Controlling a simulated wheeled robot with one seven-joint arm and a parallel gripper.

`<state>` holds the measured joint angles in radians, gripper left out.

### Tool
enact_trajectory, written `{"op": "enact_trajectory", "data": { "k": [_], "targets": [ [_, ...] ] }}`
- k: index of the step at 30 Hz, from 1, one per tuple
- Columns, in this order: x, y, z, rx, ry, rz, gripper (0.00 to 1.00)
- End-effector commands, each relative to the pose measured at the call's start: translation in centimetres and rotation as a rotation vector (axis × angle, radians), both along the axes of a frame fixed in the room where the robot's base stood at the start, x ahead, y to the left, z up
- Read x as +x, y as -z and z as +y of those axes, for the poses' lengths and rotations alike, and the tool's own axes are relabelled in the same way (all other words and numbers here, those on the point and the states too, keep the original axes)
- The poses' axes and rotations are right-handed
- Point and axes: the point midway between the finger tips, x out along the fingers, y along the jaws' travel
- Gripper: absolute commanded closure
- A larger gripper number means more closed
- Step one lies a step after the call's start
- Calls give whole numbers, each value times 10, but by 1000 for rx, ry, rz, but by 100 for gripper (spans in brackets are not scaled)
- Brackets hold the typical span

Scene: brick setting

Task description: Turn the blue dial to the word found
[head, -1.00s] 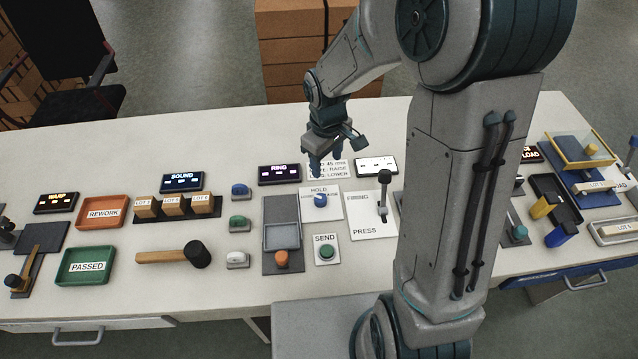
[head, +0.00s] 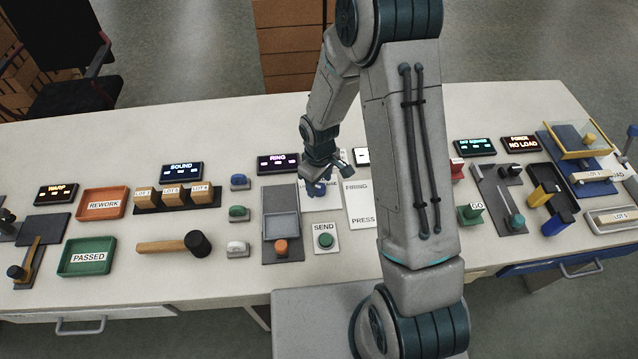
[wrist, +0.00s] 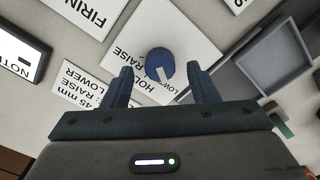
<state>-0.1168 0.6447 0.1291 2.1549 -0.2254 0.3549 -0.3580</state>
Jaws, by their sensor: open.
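The blue dial (wrist: 158,60) sits on a white plate (wrist: 185,35) with the words RAISE, HOLD and LOWER around it, the last two partly covered. Its white pointer mark faces the lower edge of the wrist view, toward the side with HOLD and LOWER; I cannot tell exactly which word. My gripper (wrist: 160,72) is open, with one finger on each side of the dial. A note card (wrist: 90,88) reads 45 mm, RAISE and LOWER, partly cut off.
A FIRING/PRESS plate (head: 358,205) lies right of the dial, partly behind my arm. A green SEND button (head: 325,240) is in front. A grey tray (head: 281,226) stands left, and the RING display (head: 278,164) behind it.

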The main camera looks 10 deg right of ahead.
Motion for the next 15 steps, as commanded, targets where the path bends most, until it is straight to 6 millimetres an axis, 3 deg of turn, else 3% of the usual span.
{"op": "enact_trajectory", "data": {
  "k": [6,15],
  "targets": [
    [0,16,0,0,1,0,47],
    [0,18,0,0,1,-1,47]
  ]
}}
